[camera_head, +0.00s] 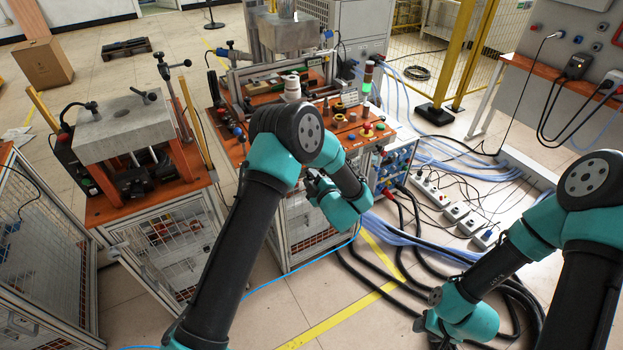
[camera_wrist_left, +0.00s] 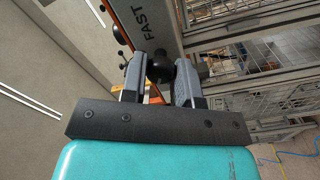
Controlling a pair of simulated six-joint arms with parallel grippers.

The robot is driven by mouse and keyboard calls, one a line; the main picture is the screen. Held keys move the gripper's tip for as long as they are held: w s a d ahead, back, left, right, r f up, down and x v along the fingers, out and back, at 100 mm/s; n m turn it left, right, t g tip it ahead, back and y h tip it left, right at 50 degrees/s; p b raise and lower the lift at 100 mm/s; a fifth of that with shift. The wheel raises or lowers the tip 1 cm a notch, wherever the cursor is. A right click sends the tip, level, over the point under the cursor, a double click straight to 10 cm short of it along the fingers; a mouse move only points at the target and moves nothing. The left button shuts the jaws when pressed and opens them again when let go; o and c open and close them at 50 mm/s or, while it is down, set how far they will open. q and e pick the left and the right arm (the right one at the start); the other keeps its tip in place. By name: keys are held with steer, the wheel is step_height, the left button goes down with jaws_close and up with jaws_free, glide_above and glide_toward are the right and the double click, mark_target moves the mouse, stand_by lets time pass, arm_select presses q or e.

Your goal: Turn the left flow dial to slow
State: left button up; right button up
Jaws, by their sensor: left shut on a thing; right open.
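The left flow dial shows in the left wrist view as a round black knob (camera_wrist_left: 160,68) by a grey panel strip (camera_wrist_left: 148,22) that reads "FAST". My left gripper (camera_wrist_left: 157,80) has one finger on each side of the knob and is shut on it. In the head view my left gripper (camera_head: 313,184) is at the front of the orange-topped bench, partly hidden by my own arm. I cannot make out the dial there, nor its pointer or a slow mark. My right gripper (camera_head: 438,340) is open, low at the bottom edge and partly cut off, away from the bench.
The orange-topped bench (camera_head: 385,133) carries several fittings and a signal light (camera_head: 367,78). A cart with a grey block (camera_head: 125,125) stands to the left. Cables (camera_head: 400,245) and power strips (camera_head: 455,211) lie on the floor to the right, near my right arm.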

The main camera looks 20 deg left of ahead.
arm_select(q)
steer(key=o, duration=0.9)
steer(key=shift+s, duration=0.1)
steer(key=v, duration=1.7)
steer(key=shift+s+d+r, duration=0.1)
steer(key=shift+d, duration=0.05)
